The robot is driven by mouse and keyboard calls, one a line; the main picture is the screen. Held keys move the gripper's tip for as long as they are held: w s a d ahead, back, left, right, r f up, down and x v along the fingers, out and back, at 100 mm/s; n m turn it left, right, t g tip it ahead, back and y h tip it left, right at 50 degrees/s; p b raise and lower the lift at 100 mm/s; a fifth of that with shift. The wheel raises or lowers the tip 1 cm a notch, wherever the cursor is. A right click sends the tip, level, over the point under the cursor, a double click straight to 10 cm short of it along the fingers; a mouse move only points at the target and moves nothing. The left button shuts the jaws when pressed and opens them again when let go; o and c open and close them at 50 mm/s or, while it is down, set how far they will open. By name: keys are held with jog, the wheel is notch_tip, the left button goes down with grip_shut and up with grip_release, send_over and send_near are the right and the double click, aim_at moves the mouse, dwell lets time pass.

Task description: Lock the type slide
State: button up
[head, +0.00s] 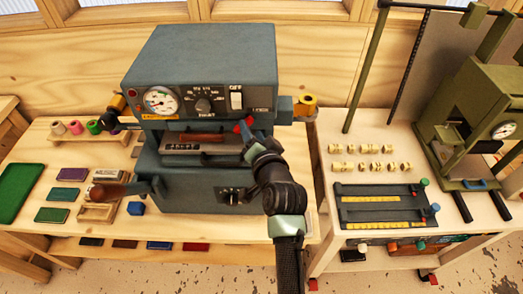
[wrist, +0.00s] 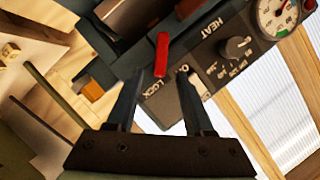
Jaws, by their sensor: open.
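The grey-blue press (head: 205,75) stands on the wooden bench. The small red lock lever (head: 238,128) is at the opening's right side, partly hidden by my gripper. In the wrist view, the red lever (wrist: 161,55) stands beside the LOCK label, just beyond the gap between my fingertips. My gripper (wrist: 160,78) is open and empty, its fingers on either side of the lever's line. I cannot tell whether either finger touches it.
A gauge (head: 162,102), a HEAT knob and an OFF switch (head: 237,99) are on the press front. Coloured pads and a wooden tray (head: 97,212) lie left of the press.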

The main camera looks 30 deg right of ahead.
jog(key=b+v, duration=0.1)
jog(key=v, duration=0.8)
jog(key=shift+b, duration=0.4)
jog(key=shift+s, duration=0.1)
jog(key=w+a+r+n+t, duration=0.2)
jog(key=a+r, duration=0.2)
jog(key=r, duration=0.4)
jog(key=w+a+r+n+t+y+b, duration=0.1)
jog(key=a+r+n+t, duration=0.15)
jog(key=r, duration=0.55)
jog(key=w+a+r+n+t, duration=0.2)
jog(key=a+r, duration=0.2)
jog(key=r, duration=0.3)
jog(key=s+a+r+n+t+y, duration=0.1)
jog(key=s+a+r+n+t, duration=0.1)
jog(key=s+a+r, duration=0.2)
jog(key=s+a+r+n+t+y, duration=0.1)
jog(key=s+a+r+n+t, duration=0.1)
jog(key=r, duration=0.8)
jog(key=s+a+r+n+t+y+b, duration=0.1)
jog(key=s+a+r+n+t, duration=0.1)
jog(key=s+a+r, duration=0.3)
notch_tip(320, 180, up, 3)
jog(key=shift+s+a+t+y, duration=0.35)
jog(key=shift+a+t, duration=0.1)
jog(key=shift+a, duration=0.2)
jog(key=shift+o, duration=0.3)
